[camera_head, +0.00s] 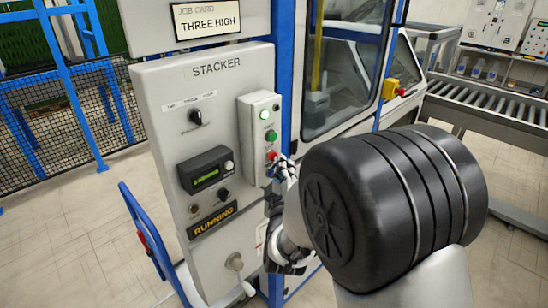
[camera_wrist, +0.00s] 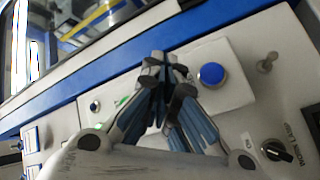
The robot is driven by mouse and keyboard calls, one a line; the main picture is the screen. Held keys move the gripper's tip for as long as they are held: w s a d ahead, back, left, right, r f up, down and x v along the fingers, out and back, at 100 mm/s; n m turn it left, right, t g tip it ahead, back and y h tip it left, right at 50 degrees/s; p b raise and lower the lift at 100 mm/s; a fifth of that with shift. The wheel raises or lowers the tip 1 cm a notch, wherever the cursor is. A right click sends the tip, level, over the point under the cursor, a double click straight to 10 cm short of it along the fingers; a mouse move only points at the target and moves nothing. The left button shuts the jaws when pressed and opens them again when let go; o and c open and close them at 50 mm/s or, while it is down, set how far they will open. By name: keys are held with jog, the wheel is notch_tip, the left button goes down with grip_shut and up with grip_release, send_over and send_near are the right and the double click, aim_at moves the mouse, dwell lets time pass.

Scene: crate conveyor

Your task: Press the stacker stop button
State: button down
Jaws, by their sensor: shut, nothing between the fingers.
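The stacker panel (camera_head: 160,120) is a grey upright cabinet labelled STACKER. On its right a pale button box (camera_head: 246,150) carries a lit pale green lamp (camera_head: 265,114), a green button (camera_head: 271,135) and a red button (camera_head: 271,155) below it. My gripper (camera_head: 284,166) is shut and empty, its tips close beside the red button; I cannot tell whether they touch. In the wrist view my shut fingers (camera_wrist: 166,64) cover the part of the box between the green button (camera_wrist: 122,100) and a blue button (camera_wrist: 211,74), hiding the red one.
A RUNNING sign (camera_head: 212,220), a green display (camera_head: 206,170) and knobs sit on the panel. A blue-framed window (camera_head: 345,65) stands to its right, with a roller conveyor (camera_head: 490,105) beyond. A blue cart handle (camera_head: 150,235) is at lower left.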

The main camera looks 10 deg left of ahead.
jog(key=shift+w+a, duration=0.25)
jog(key=shift+a, duration=0.1)
dwell(0.4)
dwell(0.3)
jog(key=shift+s+d+b, duration=0.55)
jog(key=shift+d, duration=0.1)
jog(key=s+d+b, duration=0.1)
jog(key=d, duration=0.1)
jog(key=s+d, duration=0.2)
jog(key=shift+b, duration=0.35)
dwell(0.5)
